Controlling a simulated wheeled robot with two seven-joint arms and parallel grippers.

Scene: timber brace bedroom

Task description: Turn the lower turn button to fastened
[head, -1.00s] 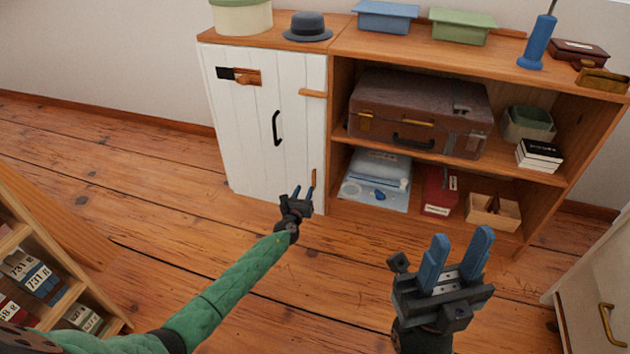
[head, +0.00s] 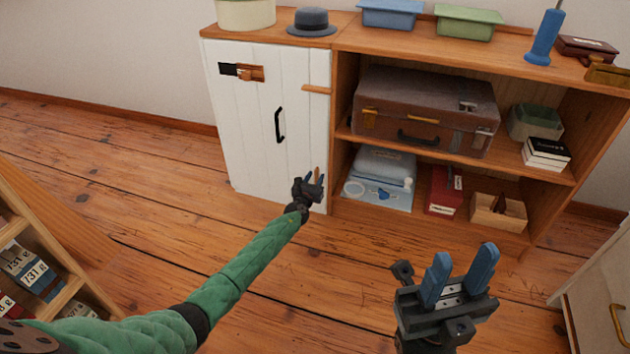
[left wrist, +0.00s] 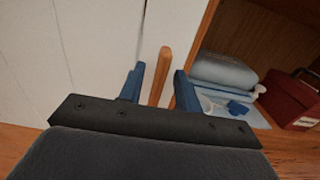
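The lower turn button (head: 317,172) is a small wooden strip standing upright near the lower right edge of the white cupboard door (head: 255,130). The left wrist view shows the lower turn button (left wrist: 160,77) between the two blue fingers, with gaps on both sides. My left gripper (head: 313,180) is open around it and hides its lower part in the head view; contact is not visible. The upper turn button (head: 316,90) lies horizontal across the door's right edge. My right gripper (head: 462,276) is open and empty, above the floor at lower right.
A black door handle (head: 279,125) is left of the turn buttons. Open shelves to the right hold a brown suitcase (head: 425,112), a folded grey-blue bundle (head: 385,165) and a red box (head: 444,190). A low bookshelf (head: 60,290) stands at lower left. Floor between is clear.

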